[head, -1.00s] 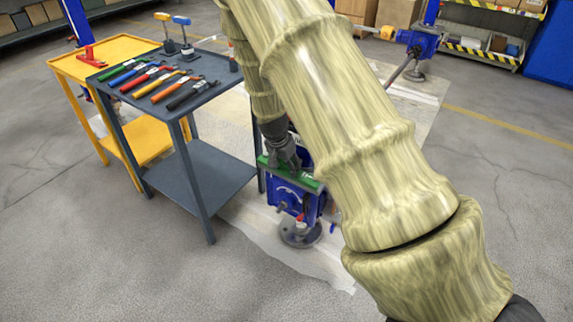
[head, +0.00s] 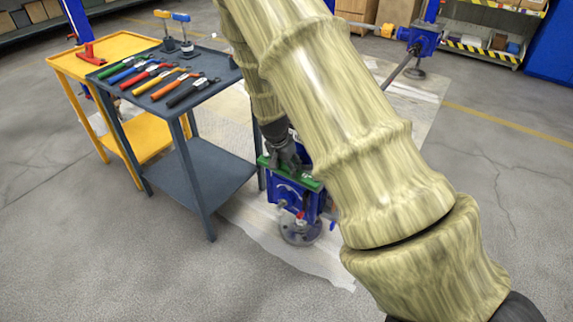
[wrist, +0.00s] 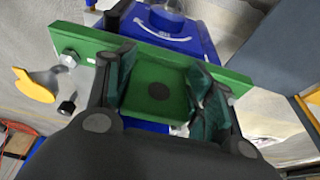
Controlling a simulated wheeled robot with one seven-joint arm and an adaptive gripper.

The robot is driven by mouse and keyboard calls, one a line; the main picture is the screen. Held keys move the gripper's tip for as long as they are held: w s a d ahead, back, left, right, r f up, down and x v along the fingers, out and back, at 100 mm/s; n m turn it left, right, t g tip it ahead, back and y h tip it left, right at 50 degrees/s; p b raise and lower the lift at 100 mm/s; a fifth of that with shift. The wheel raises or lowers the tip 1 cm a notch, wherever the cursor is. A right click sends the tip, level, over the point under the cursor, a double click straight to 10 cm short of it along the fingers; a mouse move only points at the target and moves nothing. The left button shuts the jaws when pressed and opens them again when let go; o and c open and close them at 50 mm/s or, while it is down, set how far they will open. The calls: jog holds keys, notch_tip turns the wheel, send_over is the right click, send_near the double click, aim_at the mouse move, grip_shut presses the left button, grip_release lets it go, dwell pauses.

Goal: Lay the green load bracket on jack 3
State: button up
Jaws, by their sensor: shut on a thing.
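The green load bracket (wrist: 160,84) is held between the two fingers of my gripper (wrist: 160,97) in the wrist view. It is a long green bar with a recessed plate and a dark round spot at its middle. The bracket also shows in the head view (head: 316,184), level across the top of a blue jack (head: 286,194) with a round grey foot. My gripper (head: 286,158) is directly above that jack. I cannot tell whether the bracket rests on it. The jack's number is not readable. The blue top also shows in the wrist view (wrist: 196,44).
A grey cart (head: 205,167) with several coloured-handled tools stands close left of the jack. A yellow cart (head: 118,47) with a red tool is behind it. Another blue jack (head: 420,38) stands far right. The floor in front is clear.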

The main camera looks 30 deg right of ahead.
jog(key=shift+f, duration=0.35)
jog(key=o, duration=1.3)
jog(key=v, duration=1.2)
jog(key=shift+s+f, duration=0.1)
jog(key=s+a+f+n, duration=0.2)
jog(key=s+f, duration=0.2)
jog(key=f, duration=0.3)
jog(key=s+a+f+n, duration=0.2)
jog(key=s+f, duration=0.2)
jog(key=f, duration=0.3)
jog(key=s+a+f+n+y, duration=0.1)
jog(key=s+a+f+n, duration=0.25)
jog(key=s+f, duration=0.45)
jog(key=s+a+f+n+g+y, duration=0.1)
jog(key=s+a+f+n, duration=0.3)
jog(key=s, duration=0.8)
jog(key=s+a+f+n+y, duration=0.15)
jog(key=s+a+f, duration=0.35)
jog(key=s, duration=0.5)
notch_tip(320, 180, up, 23)
jog(key=p, duration=2.3)
